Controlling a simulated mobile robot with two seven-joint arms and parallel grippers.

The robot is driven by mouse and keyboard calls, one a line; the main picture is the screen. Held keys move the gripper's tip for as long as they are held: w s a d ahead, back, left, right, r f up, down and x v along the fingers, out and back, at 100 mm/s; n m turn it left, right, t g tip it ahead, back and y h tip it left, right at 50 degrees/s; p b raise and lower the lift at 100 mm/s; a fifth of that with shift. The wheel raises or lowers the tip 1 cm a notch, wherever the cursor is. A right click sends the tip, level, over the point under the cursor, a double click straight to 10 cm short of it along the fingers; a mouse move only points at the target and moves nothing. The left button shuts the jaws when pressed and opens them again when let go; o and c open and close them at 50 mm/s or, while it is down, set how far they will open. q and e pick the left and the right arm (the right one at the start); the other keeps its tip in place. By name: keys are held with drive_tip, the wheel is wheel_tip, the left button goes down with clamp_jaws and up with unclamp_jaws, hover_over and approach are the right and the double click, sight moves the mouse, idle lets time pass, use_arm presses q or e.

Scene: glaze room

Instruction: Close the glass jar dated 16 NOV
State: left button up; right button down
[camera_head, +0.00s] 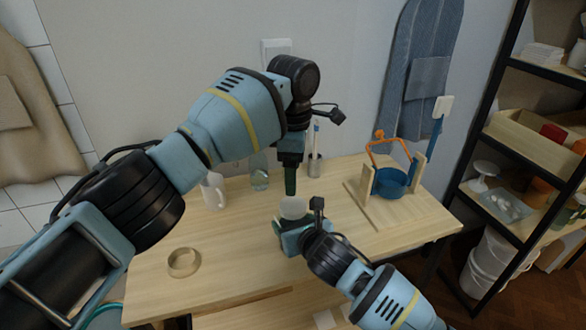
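A pale, rounded, glass-like piece (293,207) stands at my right gripper (291,229), near the middle of the table. I cannot tell whether it is a jar or a lid, and the gripper hides its lower part. My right gripper is low over the table, and its fingers are too small and covered to judge. My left gripper (290,182) points straight down just above the pale piece, with dark green fingers seen edge-on. A clear glass jar (260,172) stands farther back by the wall. No date can be read on either.
A white mug (214,191) and a brush pot (315,166) stand at the back of the table (235,250). A tan ring (184,263) lies front left. A wooden stand with a blue pot (392,183) is at right. A shelf rack (500,120) stands beyond.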

sight(293, 204)
drive_tip(key=shift+f, duration=0.1)
idle(0.3)
use_arm(q)
drive_tip(key=shift+f, duration=4.05)
drive_tip(key=shift+c, duration=0.2)
